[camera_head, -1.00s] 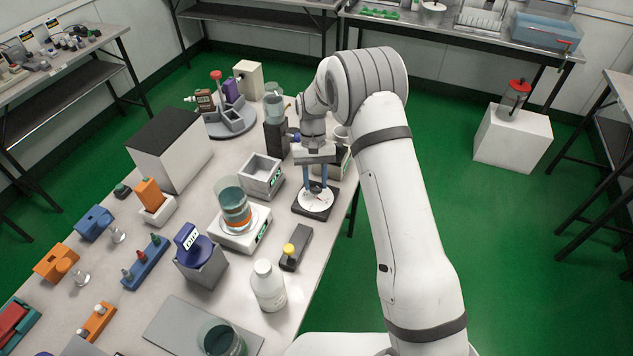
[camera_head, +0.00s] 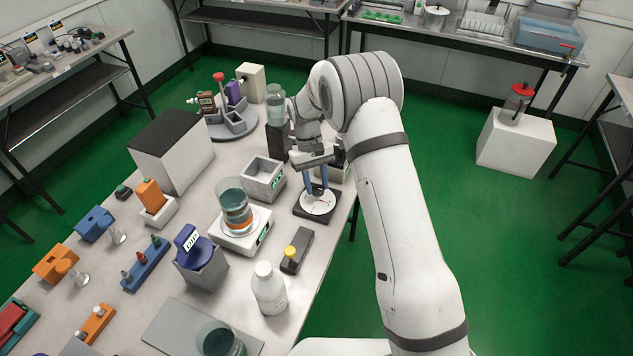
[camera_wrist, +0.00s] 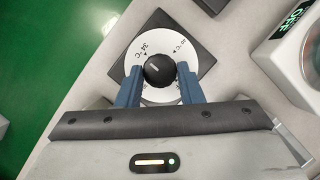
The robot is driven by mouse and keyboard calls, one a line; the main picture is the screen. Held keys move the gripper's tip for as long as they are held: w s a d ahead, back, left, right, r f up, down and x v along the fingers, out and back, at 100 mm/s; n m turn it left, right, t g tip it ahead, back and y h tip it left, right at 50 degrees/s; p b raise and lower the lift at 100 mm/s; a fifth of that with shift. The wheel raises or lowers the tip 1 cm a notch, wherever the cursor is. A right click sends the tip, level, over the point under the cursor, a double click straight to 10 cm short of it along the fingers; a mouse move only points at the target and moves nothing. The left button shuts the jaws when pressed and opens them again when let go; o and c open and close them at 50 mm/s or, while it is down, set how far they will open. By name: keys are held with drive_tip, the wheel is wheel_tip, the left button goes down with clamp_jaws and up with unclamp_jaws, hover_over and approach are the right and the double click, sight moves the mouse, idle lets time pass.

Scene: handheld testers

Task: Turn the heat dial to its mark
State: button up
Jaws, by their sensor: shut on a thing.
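The heat dial has a round black knob (camera_wrist: 158,71) with a short white pointer line, on a white disc (camera_wrist: 157,38) over a dark square base (camera_wrist: 189,33). The disc bears two small dark triangles with lettering, one at upper left and one at upper right. The pointer slants toward the upper-left one; I cannot tell whether it lines up exactly. My gripper (camera_wrist: 160,73) is shut on the knob, one blue finger on each side.
The table's right edge is close to the dial.

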drive_tip(key=o, duration=1)
drive_tip(key=shift+c, duration=0.2)
drive_tip(key=v, duration=0.7)
drive_tip(key=shift+r+b, duration=0.35)
drive_tip(key=shift+r, duration=0.05)
drive_tip(key=shift+w, duration=0.1)
